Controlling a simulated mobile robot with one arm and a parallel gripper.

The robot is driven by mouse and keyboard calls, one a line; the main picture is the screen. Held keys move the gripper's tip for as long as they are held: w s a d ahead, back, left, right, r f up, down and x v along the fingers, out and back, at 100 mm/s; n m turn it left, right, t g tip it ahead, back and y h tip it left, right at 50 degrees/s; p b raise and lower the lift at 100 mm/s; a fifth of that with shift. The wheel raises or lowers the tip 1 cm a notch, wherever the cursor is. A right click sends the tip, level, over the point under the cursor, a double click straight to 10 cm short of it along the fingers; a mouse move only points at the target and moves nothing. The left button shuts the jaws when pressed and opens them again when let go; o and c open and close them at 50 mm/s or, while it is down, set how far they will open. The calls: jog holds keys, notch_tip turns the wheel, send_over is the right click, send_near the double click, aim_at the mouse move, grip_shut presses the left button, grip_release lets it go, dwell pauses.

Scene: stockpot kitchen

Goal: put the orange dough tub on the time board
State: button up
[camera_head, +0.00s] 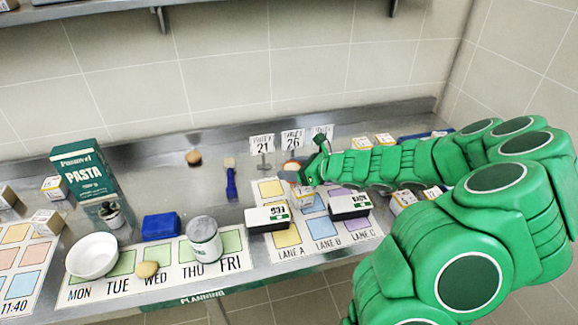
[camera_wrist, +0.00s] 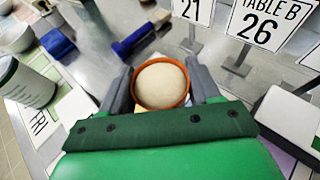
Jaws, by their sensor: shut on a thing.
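My gripper (camera_head: 302,173) is shut on the orange dough tub (camera_head: 291,166), near the back of the lane board (camera_head: 269,188). In the wrist view the tub (camera_wrist: 162,102) shows as an orange rim around pale dough, between the two grey fingers of my gripper (camera_wrist: 164,84). The tub seems to be over the board's back part; I cannot tell whether it touches. The time board (camera_head: 40,263), with coloured squares and the label 11:40, lies at the far left and is cut off by the picture edge.
Between them stand a white bowl (camera_head: 92,256), a blue box (camera_head: 161,226), a grey-white can (camera_head: 204,239) and a PASTA box (camera_head: 84,172). Number signs (camera_head: 262,146) stand behind my gripper. A blue-handled brush (camera_head: 231,181) lies on the clear steel mid-counter.

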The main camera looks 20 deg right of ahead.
jog(key=shift+s+r, duration=0.25)
jog(key=shift+s, duration=0.25)
jog(key=shift+s+r, duration=0.2)
jog(key=shift+s, duration=0.25)
